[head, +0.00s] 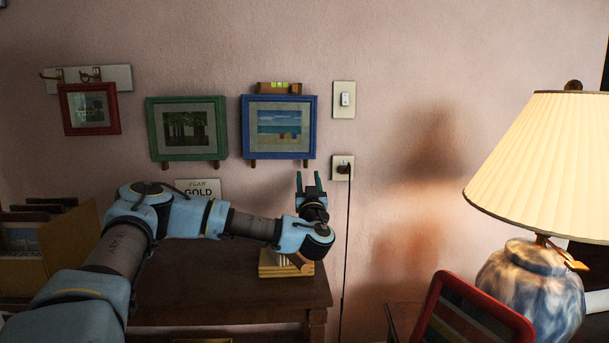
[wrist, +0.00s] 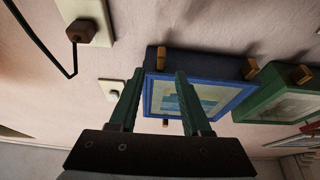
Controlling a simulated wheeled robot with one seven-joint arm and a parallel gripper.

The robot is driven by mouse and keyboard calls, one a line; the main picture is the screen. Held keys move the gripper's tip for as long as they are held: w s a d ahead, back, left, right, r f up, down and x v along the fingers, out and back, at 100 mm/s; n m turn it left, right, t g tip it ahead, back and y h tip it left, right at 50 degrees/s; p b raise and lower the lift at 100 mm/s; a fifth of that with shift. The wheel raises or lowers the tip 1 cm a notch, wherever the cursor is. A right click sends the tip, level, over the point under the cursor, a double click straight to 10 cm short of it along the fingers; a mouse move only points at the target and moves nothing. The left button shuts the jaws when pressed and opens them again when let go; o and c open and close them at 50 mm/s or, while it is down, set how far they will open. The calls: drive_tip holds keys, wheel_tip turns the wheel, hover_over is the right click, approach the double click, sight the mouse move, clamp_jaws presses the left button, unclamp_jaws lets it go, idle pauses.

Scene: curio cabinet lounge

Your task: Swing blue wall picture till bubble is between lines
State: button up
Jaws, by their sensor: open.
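The blue wall picture (head: 279,127) hangs on the pink wall, close to level, with a beach scene inside its blue frame. A wooden spirit level (head: 279,88) with a small green vial sits at its top edge; the bubble is too small to place against the lines. Two wooden pegs stick out below the frame. My gripper (head: 309,182) is open and empty, fingers up, just below the picture's lower right corner. In the wrist view the blue picture (wrist: 205,96) shows beyond and between the open fingers of my gripper (wrist: 157,85); no contact is visible.
A green-framed picture (head: 187,130) hangs close on the left, a red-framed one (head: 89,109) farther left. A light switch (head: 344,99) and a socket with a plugged cord (head: 342,167) are on the right. A wooden table (head: 220,290) stands below; a lit lamp (head: 545,160) is far right.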

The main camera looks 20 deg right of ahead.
sight(306, 165)
drive_tip(key=shift+w+f+p+x, duration=0.15)
drive_tip(key=shift+p+x, duration=0.1)
drive_tip(key=shift+x, duration=1.1)
drive_tip(key=shift+f+p+x, duration=0.15)
drive_tip(key=shift+p+x, duration=0.05)
drive_tip(key=shift+x, duration=1.1)
drive_tip(key=shift+w+f+p+x, duration=0.1)
drive_tip(key=shift+f+p+x, duration=0.15)
drive_tip(key=shift+x, duration=1.1)
drive_tip(key=shift+s, duration=0.1)
clamp_jaws()
